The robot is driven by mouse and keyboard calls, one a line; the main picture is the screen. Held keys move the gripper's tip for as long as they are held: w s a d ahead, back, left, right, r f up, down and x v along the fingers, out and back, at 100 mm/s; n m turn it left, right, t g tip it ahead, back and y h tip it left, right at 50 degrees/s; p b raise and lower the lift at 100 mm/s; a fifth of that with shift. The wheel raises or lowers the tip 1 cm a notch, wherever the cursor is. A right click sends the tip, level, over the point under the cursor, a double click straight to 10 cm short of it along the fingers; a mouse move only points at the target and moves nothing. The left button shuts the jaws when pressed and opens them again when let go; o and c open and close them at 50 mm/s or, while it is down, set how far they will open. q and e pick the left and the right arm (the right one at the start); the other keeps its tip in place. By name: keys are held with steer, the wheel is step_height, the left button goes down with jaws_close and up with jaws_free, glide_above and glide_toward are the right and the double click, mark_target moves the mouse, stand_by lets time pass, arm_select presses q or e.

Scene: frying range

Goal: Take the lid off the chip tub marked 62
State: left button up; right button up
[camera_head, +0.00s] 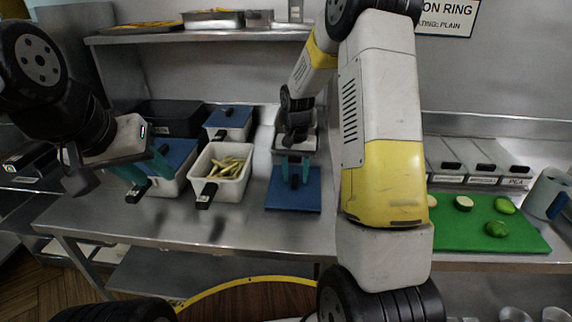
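An open white tub (219,190) with yellow chips in it stands on the steel counter, a black tag on its front. No number is legible. A blue square lid (293,203) with a dark knob lies on or just above the counter to its right. My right gripper (294,175) points down over this lid, its teal fingers apart on either side of the knob. My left gripper (145,172) is open and empty, in front of a blue-lidded tub (170,187) that it partly hides. Another blue-lidded tub (228,123) stands behind the open one.
A black container (170,117) stands at the back left. A green cutting board (490,228) with cut vegetables lies at the right, before several lidded containers (482,165). A steel shelf (200,36) with trays hangs above. The counter front is clear.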

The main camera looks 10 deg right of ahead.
step_height(320, 180, up, 8)
steer(key=shift+s+r, duration=0.15)
steer(key=shift+r, duration=0.05)
steer(key=s+a+r+n+t+y, duration=0.15)
steer(key=s+r+t, duration=0.25)
steer(key=s+r, duration=0.9)
steer(key=s+a+r+n+t, duration=0.1)
steer(key=s+n+t, duration=0.1)
steer(key=s, duration=1)
steer(key=shift+y, duration=0.35)
steer(key=shift+w+a+r+n, duration=0.1)
steer(key=shift+n, duration=0.15)
